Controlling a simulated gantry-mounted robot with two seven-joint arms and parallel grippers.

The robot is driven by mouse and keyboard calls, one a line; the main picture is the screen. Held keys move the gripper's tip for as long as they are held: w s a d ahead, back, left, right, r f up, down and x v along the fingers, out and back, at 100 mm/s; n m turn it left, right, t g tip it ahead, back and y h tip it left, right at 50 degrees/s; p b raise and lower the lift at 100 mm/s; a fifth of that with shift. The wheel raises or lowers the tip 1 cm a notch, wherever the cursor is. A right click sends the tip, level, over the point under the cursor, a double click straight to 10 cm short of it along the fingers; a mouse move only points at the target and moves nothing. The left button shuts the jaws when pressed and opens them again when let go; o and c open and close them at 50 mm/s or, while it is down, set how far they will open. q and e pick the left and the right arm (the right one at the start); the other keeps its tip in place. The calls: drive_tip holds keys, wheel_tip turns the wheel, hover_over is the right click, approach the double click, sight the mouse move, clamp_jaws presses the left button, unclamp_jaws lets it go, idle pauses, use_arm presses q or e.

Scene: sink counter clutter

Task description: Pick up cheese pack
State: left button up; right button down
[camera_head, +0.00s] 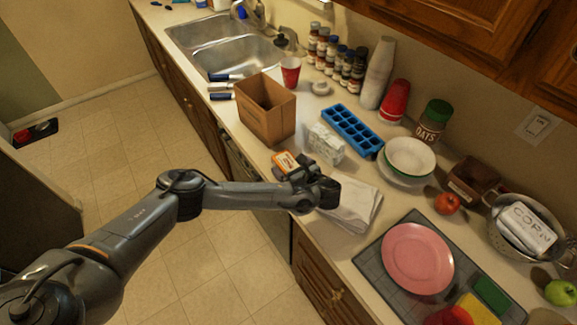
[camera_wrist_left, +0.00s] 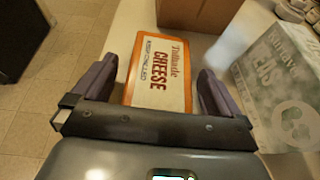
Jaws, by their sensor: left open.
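The cheese pack (camera_wrist_left: 160,75) is an orange and white box with "CHEESE" printed on it. In the left wrist view it lies between the two fingers of my left gripper (camera_wrist_left: 150,85), which is open, with a small gap at the right finger. In the head view the cheese pack (camera_head: 286,162) shows at the counter's front edge, partly hidden by my left gripper (camera_head: 296,168). I cannot tell whether the left finger touches it. My right gripper does not show.
A folded white cloth (camera_head: 352,206) lies to the right. A blue ice tray (camera_head: 352,131) is farther back. The counter's edge drops to the floor.

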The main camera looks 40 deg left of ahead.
use_arm(q)
drive_tip(key=c, duration=1.2)
drive_tip(key=shift+r, duration=0.1)
